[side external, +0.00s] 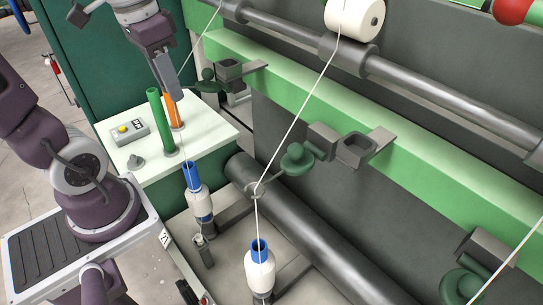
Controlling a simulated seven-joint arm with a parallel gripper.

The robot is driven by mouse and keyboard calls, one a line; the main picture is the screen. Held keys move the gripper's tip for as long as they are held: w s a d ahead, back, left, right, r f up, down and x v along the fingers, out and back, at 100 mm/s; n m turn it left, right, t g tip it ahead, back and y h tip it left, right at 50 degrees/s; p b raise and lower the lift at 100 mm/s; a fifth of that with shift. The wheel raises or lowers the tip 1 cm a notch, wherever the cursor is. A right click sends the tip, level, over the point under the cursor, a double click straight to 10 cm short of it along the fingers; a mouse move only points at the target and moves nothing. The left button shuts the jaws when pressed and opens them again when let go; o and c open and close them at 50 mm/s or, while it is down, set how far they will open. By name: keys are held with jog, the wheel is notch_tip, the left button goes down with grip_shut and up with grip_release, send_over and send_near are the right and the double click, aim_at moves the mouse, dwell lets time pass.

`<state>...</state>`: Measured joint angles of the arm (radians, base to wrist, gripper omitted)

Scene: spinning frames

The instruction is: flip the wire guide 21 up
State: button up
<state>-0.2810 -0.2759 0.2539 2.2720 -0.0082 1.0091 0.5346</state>
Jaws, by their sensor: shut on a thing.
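The wire guide at the upper left (207,85) is a dark green piece on a grey bracket on the light green rail. My gripper (177,96) is just left of it, pointing down, its fingertips at the guide's thin wire end. The fingers look closed there; the contact is small and partly hidden. A second wire guide (298,160) is in the middle, its wire loop reaching left around a white thread. A third wire guide (462,285) is at the lower right. I cannot read any guide's number.
A white table holds a green tube (160,122), an orange tube (174,112) behind it and a button box (125,130). Bobbins (199,203) (260,272) stand below the rail. White threads run up past the guides. A white roll (352,17) sits above on the bar.

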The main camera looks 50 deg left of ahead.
jog(key=shift+w+r, duration=0.35)
jog(key=shift+r, duration=0.4)
jog(key=shift+r, duration=0.15)
jog(key=shift+w+r, duration=0.75)
jog(key=shift+r, duration=0.3)
jog(key=o, duration=1.9)
jog(key=shift+o, duration=0.2)
jog(key=shift+s, duration=0.1)
jog(key=s+r, duration=0.2)
jog(key=s, duration=0.5)
